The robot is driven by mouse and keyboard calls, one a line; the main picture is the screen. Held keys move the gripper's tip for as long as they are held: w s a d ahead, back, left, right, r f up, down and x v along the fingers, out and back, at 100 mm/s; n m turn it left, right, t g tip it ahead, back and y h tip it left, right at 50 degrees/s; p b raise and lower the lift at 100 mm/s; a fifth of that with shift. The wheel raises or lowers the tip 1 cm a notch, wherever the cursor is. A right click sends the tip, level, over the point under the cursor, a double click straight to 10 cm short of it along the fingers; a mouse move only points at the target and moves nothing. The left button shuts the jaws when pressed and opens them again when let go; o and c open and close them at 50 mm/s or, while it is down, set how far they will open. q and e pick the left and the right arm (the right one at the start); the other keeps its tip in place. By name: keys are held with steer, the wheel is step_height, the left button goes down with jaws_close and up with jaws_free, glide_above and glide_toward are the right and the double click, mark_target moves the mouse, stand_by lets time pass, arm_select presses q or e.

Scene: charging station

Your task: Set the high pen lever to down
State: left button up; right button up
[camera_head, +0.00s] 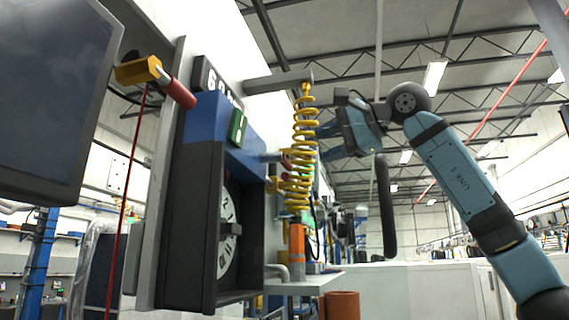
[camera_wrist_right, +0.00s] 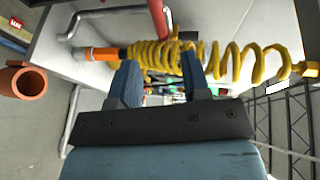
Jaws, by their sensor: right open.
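Small red-tipped levers (camera_head: 286,161) stick out from the right side of a blue and dark dial box, partly hidden behind a yellow coil. I cannot tell for sure which one is the high pen lever. My right gripper (camera_head: 320,143) is right of the coil, near the height of these levers, with its fingers pointing left at the box. In the right wrist view the gripper (camera_wrist_right: 160,68) is open and empty, with the coil across its fingertips. A red rod (camera_wrist_right: 158,17) shows beyond the coil, roughly in line with the finger gap. My left gripper is out of view.
The yellow coil (camera_head: 303,125) hangs from a grey bracket (camera_head: 278,83) above an orange handle (camera_head: 297,248), close to my fingers. A yellow block with a red grip (camera_head: 178,92) juts out at upper left, near a dark screen (camera_head: 45,95). A brown pot (camera_head: 341,306) is below.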

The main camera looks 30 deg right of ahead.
steer(key=p+x, duration=0.2)
steer(key=x, duration=0.8)
steer(key=shift+d, duration=0.1)
steer(key=shift+w+a+f, duration=0.2)
steer(key=shift+w, duration=0.3)
jaws_close()
